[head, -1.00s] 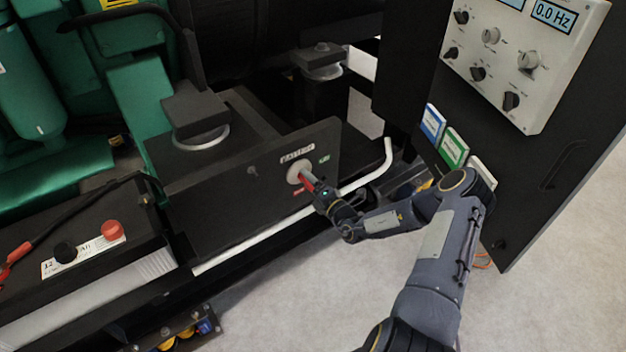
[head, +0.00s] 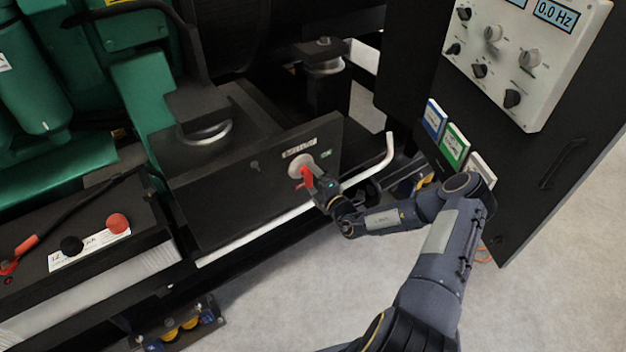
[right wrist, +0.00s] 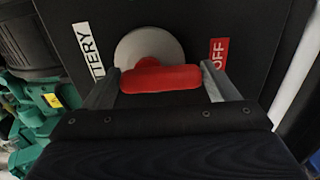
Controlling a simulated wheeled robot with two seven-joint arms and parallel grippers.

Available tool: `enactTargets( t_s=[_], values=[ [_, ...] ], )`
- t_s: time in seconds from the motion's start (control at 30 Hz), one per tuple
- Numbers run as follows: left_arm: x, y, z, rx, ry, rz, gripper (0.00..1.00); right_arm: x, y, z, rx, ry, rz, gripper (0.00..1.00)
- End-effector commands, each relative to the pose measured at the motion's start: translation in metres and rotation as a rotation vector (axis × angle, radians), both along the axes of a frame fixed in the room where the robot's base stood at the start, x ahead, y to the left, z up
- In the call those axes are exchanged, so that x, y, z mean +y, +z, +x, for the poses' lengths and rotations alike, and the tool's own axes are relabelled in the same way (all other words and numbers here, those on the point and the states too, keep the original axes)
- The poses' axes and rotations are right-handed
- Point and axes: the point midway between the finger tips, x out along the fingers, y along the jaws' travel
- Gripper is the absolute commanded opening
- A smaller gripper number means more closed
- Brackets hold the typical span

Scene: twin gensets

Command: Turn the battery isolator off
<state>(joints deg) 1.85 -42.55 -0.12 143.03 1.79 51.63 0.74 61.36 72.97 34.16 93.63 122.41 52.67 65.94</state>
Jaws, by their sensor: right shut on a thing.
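The battery isolator is a red handle (head: 307,178) on a pale round disc (head: 299,166), set on a black panel (head: 240,200). A white battery label is above it, a green label to its upper right, and a red label beside the handle. In the right wrist view the red handle (right wrist: 160,78) lies between the two fingers, and the red OFF label (right wrist: 219,53) is to the right of the disc. My right gripper (head: 314,184) is shut on the handle. My left gripper is not in view.
A white rail (head: 270,232) runs below the panel. A battery (head: 95,260) with red and black terminals stands at lower left. A black cabinet with a control panel (head: 520,65) rises at right. The pale floor is open in front.

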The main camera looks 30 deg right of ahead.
Motion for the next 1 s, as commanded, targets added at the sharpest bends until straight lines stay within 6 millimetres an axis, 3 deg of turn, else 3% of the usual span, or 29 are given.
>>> enactTargets(
  t_s=[0.13,0.17,0.3,0.63,1.0],
  values=[
    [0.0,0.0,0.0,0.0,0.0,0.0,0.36,0.0,-0.001,-0.001,0.004,-0.001,0.009,0.57],
    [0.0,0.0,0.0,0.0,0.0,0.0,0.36,0.0,-0.001,-0.001,0.004,-0.001,0.009,0.83],
    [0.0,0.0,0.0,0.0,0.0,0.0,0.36,0.0,-0.001,-0.001,0.003,-0.001,0.007,1.0],
    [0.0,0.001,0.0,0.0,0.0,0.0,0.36,-0.001,-0.001,-0.008,0.003,-0.001,0.004,1.0],
    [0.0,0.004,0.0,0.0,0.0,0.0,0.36,-0.006,-0.001,-0.067,0.003,-0.003,0.005,1.0]
  ],
)
